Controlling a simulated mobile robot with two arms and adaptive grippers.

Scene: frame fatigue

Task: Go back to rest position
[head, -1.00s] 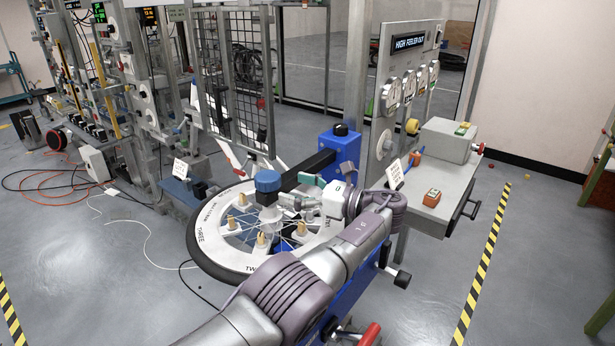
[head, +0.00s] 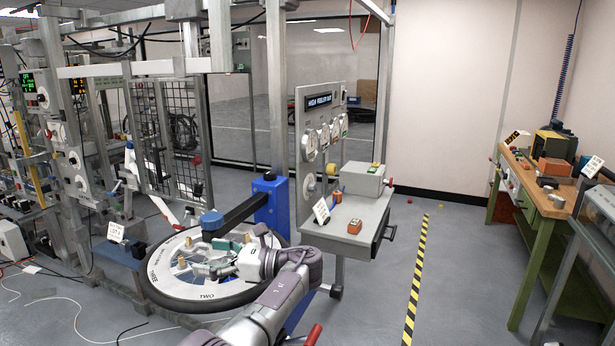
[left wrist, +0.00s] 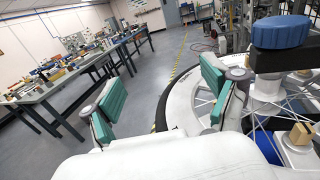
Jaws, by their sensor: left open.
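My left gripper (head: 222,257) reaches over the black-rimmed wheel fixture (head: 180,300) in the head view. In the left wrist view its two green-padded fingers (left wrist: 160,100) stand wide apart with nothing between them. The wheel (left wrist: 183,88) lies flat, with spokes and small wooden blocks, and its rim shows behind and beside the right finger. A blue knob (left wrist: 283,32) sits above the hub, apart from the fingers; it also shows in the head view (head: 212,219). My right gripper is in neither view.
A grey bench with a gauge panel (head: 325,130) stands right of the wheel. Caged metal racks (head: 180,150) fill the left. A green-legged workbench (head: 535,200) stands at the far right.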

